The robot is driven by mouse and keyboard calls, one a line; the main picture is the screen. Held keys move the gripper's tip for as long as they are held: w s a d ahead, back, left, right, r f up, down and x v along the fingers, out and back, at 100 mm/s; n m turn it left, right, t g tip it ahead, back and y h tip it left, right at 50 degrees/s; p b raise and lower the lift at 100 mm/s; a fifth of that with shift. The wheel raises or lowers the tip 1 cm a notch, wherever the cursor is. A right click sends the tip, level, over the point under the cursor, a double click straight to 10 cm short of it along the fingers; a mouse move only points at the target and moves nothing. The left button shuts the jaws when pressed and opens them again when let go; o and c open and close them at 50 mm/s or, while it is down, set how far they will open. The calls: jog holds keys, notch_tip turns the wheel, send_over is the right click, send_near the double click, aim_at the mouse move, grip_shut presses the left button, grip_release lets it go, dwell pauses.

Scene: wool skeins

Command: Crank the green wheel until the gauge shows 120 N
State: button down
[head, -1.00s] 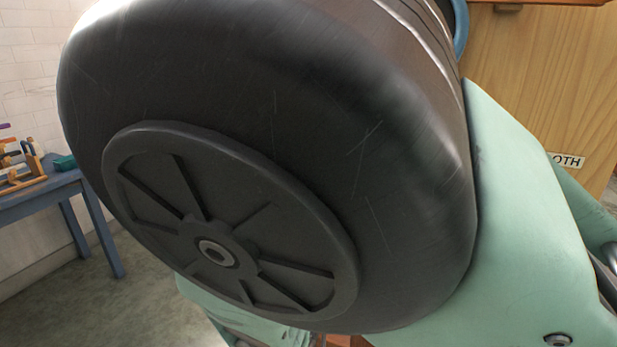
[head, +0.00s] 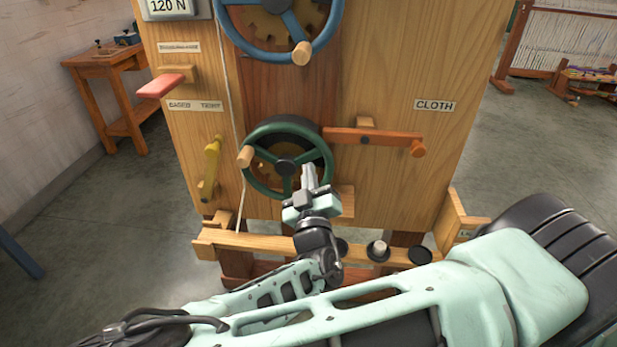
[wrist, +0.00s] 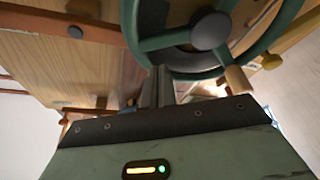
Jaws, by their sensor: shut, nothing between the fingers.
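The green wheel (head: 326,150) is mounted on the front of a wooden cabinet, with dark spokes and a wooden crank knob (head: 245,156) at its left side. The gauge (head: 169,7) at the cabinet's upper left reads 120 N; its top is cut off. My gripper (head: 309,172) is shut and empty, its fingers pointing up in front of the wheel's lower right part. In the wrist view the shut fingers (wrist: 159,80) are by the wheel's rim (wrist: 275,35), and the knob (wrist: 237,79) is apart from them to the right. Whether the fingers touch the rim is unclear.
A blue wheel (head: 335,38) with a wooden knob is above. A red lever (head: 160,86) and a yellow lever (head: 211,165) are at left, an orange lever (head: 370,138) at right. A wooden ledge (head: 265,243) with dark round pieces runs below.

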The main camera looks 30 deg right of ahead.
aim_at(312, 155)
jog(key=shift+p+x, duration=0.55)
jog(key=shift+x, duration=2.25)
jog(key=shift+f, duration=0.1)
jog(key=shift+s+d+f+m+b, duration=0.15)
jog(key=shift+f+m+b, duration=0.45)
jog(key=shift+b, duration=0.25)
jog(key=shift+s+d+f+m+h+b, duration=0.2)
jog(key=shift+m+h+b, duration=0.1)
jog(key=shift+m+b, duration=0.15)
jog(key=shift+r, duration=0.1)
